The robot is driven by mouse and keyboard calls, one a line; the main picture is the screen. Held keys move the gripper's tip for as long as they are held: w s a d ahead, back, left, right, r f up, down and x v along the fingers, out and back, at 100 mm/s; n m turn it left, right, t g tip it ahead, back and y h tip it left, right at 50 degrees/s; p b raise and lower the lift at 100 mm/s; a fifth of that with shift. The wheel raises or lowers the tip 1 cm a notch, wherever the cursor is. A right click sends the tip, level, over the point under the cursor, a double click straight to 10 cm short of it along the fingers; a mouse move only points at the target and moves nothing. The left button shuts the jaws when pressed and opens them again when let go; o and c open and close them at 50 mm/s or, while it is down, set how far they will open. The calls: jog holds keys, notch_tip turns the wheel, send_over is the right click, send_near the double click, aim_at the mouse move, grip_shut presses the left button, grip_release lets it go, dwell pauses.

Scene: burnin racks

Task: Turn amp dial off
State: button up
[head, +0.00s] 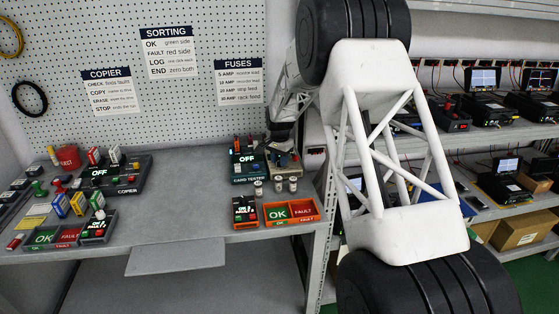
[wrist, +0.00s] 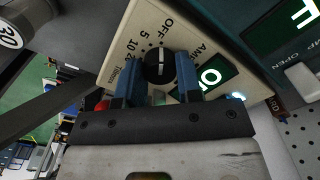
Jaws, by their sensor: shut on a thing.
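In the wrist view the amp dial (wrist: 159,66) is a round black knob with a white line, on a cream panel marked OFF, 5, 10 and 20. The white line runs roughly up and down in the picture, its upper end toward OFF. My gripper (wrist: 158,72) is shut on the dial, one blue finger on each side. A green-lit display (wrist: 212,80) beside it is partly hidden by a finger.
Small metal cylinders (head: 292,184) stand in front of the tester. An orange bin (head: 311,212) with OK and FAULT sections is nearer the bench front. The copier (head: 128,180) and colored blocks are at left. The middle bench (head: 185,205) is clear.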

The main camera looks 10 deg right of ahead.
dwell(0.3)
jog(key=o, duration=0.9)
jog(key=shift+o, duration=0.2)
jog(key=shift+r, duration=0.2)
jog(key=shift+r, duration=3.75)
jog(key=shift+s+r, duration=0.1)
